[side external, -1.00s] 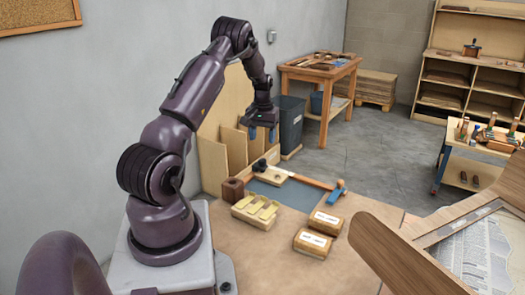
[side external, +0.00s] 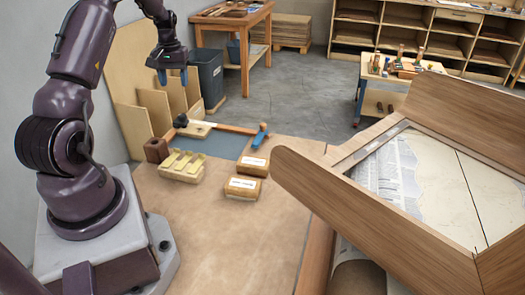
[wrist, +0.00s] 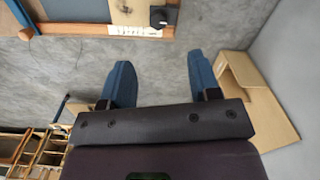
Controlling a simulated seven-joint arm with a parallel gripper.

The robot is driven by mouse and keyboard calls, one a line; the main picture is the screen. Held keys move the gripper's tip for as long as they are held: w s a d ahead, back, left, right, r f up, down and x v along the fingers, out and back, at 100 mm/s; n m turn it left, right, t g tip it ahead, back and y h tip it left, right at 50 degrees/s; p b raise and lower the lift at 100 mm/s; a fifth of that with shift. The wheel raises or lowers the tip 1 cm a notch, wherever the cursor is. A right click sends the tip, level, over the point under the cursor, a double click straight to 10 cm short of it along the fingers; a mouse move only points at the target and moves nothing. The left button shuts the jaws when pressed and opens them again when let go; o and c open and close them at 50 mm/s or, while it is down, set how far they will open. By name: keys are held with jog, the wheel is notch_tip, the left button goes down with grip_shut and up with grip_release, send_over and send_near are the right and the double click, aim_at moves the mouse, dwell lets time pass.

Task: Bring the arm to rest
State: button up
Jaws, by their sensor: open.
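My purple arm (side external: 75,75) stands at the left of the side view on a pale pedestal, its elbow raised. My gripper (side external: 173,77) hangs fingers down in the air, above the back of the bench and in front of the upright wooden boards. In the wrist view its two blue fingers (wrist: 161,85) are wide apart, with only grey floor showing between them. It holds nothing and touches nothing that I can see.
The bench (side external: 225,225) carries a blue-grey mat (side external: 225,145), a blue-ended tool (side external: 260,137), labelled blocks (side external: 243,187) and a wooden block with yellowish strips (side external: 182,166). A grey bin (side external: 211,80) stands behind. A large wooden frame (side external: 400,225) fills the right foreground.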

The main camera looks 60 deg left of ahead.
jog(key=w+d+r+m, duration=0.1)
jog(key=d+r, duration=0.3)
jog(key=d, duration=0.3)
jog(key=d+r+m+t, duration=0.1)
jog(key=d+r+m, duration=0.15)
jog(key=d, duration=0.45)
jog(key=w+d+r+m, duration=0.1)
jog(key=d+r, duration=0.3)
jog(key=d, duration=0.3)
jog(key=s+d+r+m+t, duration=0.1)
jog(key=s+d+r+m, duration=0.1)
jog(key=d, duration=0.5)
jog(key=s+d+r+m+t, duration=0.2)
jog(key=s+d+r+m, duration=0.1)
jog(key=d, duration=0.4)
jog(key=s+d+r+m+t, duration=0.2)
jog(key=s+d+r, duration=0.1)
jog(key=d, duration=0.4)
